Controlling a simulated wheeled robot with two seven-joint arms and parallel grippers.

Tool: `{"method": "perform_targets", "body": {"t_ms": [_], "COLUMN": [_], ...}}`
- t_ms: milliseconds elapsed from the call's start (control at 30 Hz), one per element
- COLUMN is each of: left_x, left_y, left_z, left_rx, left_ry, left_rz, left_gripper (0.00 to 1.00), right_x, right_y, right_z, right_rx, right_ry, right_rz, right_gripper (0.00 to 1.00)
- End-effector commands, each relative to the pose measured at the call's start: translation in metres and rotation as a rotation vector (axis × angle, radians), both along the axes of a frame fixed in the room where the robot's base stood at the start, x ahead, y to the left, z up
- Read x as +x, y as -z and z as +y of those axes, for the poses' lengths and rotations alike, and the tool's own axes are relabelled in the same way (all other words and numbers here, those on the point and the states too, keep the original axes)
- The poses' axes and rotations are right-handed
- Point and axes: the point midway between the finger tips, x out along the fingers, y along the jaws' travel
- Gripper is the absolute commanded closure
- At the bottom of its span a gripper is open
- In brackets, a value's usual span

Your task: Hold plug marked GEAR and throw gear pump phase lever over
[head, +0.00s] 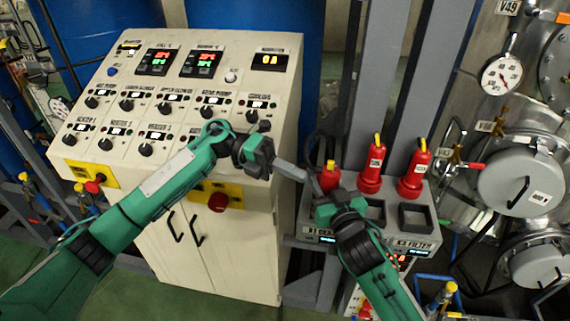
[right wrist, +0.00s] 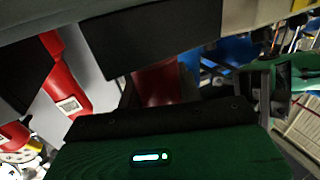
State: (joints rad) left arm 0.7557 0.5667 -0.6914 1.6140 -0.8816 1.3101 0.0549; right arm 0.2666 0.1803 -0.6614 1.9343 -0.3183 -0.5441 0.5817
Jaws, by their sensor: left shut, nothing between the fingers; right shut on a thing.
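The leftmost red plug (head: 329,177) stands at the left of the grey socket box (head: 432,228); its marking is hidden. My right gripper (head: 332,193) is shut on it from the front. In the right wrist view a red body (right wrist: 157,85) shows behind the dark finger parts. My left gripper (head: 270,161) is shut and empty, just left of the plug, in front of the control cabinet's right edge. A pale grey bar (head: 290,171) lies between it and the plug. I cannot tell whether this is the phase lever or part of the gripper.
Two more red plugs (head: 374,168) (head: 413,170) with yellow tops stand to the right. The control cabinet (head: 240,235) with several knobs and a red emergency button (head: 218,202) fills the left. Grey uprights (head: 408,75) rise behind the box. Metal vessels (head: 520,180) stand at right.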

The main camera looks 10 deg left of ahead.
Motion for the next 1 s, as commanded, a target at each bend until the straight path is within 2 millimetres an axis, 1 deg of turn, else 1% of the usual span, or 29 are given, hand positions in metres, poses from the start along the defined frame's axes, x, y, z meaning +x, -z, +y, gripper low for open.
{"method": "perform_targets", "body": {"t_ms": [33,100,233,267,300,400,533,667,1000], "left_x": [-0.005,-0.01,-0.018,-0.015,-0.006,0.007,0.017,0.021,0.021], "left_y": [0.001,0.003,0.005,0.004,0.001,-0.003,-0.006,-0.007,-0.007], "left_z": [-0.012,-0.027,-0.052,-0.054,-0.052,-0.052,-0.051,-0.051,-0.051], "left_rx": [-0.003,-0.001,-0.003,-0.002,-0.002,-0.002,-0.001,0.0,-0.001], "left_ry": [0.005,0.005,0.004,0.001,-0.002,-0.002,-0.001,0.0,0.0], "left_rz": [0.0,0.001,0.0,0.0,-0.001,-0.001,0.0,0.0,0.001], "left_gripper": [1.0,1.0,1.0,1.0,1.0,1.0,1.0,1.0,1.0], "right_x": [0.0,0.0,0.0,0.0,0.0,0.0,0.0,0.0,0.0], "right_y": [0.001,0.001,0.001,0.001,0.001,0.001,0.001,0.001,0.001], "right_z": [0.0,0.0,0.0,0.0,0.0,0.0,0.0,0.0,0.0], "right_rx": [-0.001,-0.001,-0.001,-0.001,-0.001,-0.001,0.0,-0.001,-0.001], "right_ry": [0.0,0.0,0.0,0.0,0.0,0.0,0.0,0.0,0.0], "right_rz": [0.002,0.002,0.002,0.002,0.002,0.002,0.001,0.002,0.002], "right_gripper": [1.0,1.0,1.0,1.0,1.0,1.0,1.0,1.0,1.0]}}
